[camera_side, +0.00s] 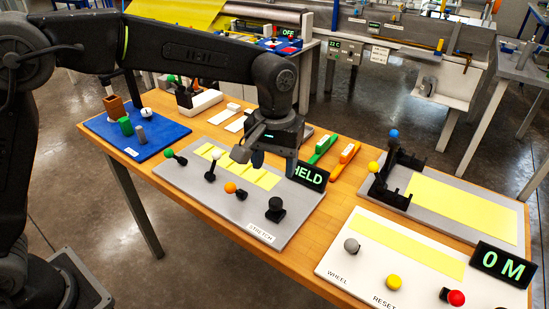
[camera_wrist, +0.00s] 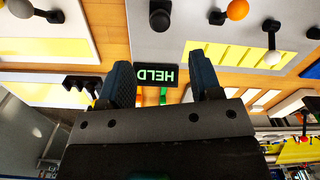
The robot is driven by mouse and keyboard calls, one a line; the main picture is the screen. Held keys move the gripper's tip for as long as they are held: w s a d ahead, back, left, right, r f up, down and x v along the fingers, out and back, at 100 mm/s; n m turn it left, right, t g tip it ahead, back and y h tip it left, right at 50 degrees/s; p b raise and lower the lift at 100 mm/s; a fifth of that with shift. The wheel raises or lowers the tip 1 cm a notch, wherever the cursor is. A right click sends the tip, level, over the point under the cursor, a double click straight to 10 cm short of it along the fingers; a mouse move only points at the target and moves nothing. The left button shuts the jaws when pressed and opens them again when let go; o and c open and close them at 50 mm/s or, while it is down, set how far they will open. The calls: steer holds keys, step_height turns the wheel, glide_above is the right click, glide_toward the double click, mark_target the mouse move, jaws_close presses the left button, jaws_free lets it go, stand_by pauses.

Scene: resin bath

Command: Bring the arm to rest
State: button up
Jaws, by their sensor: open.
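My gripper (camera_side: 270,158) hangs over the grey stretch panel near the middle of the table. In the wrist view its two fingers (camera_wrist: 165,85) stand well apart with nothing between them. The stretch panel (camera_side: 225,222) carries yellow strips, levers with green, white and orange knobs, and a black knob (camera_side: 275,209). A display reading HELD (camera_side: 309,176) stands at the panel's right edge, partly hidden by my gripper in the side view. It also shows upside down beyond the fingers in the wrist view (camera_wrist: 155,75).
A blue mat (camera_side: 165,140) with small blocks lies at the left. Green (camera_side: 322,149) and orange (camera_side: 345,160) tools lie right of my gripper. A white panel (camera_side: 345,275) with knobs and a 0 M display (camera_side: 502,264) is at the front right, near a black bracket (camera_side: 392,180).

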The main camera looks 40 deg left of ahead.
steer(key=shift+r, duration=0.3)
steer(key=s+a+r+m+t, duration=0.1)
steer(key=s+a+r+t, duration=0.1)
steer(key=s+a+r, duration=0.35)
steer(key=s+a+r+m+t, duration=0.1)
steer(key=s+a+r+t, duration=0.15)
steer(key=s+a, duration=0.55)
steer(key=s+a+f+m+t, duration=0.1)
steer(key=s+a+f, duration=0.1)
steer(key=s, duration=0.7)
steer(key=shift+a, duration=0.35)
steer(key=shift+f, duration=0.1)
stand_by(2.4)
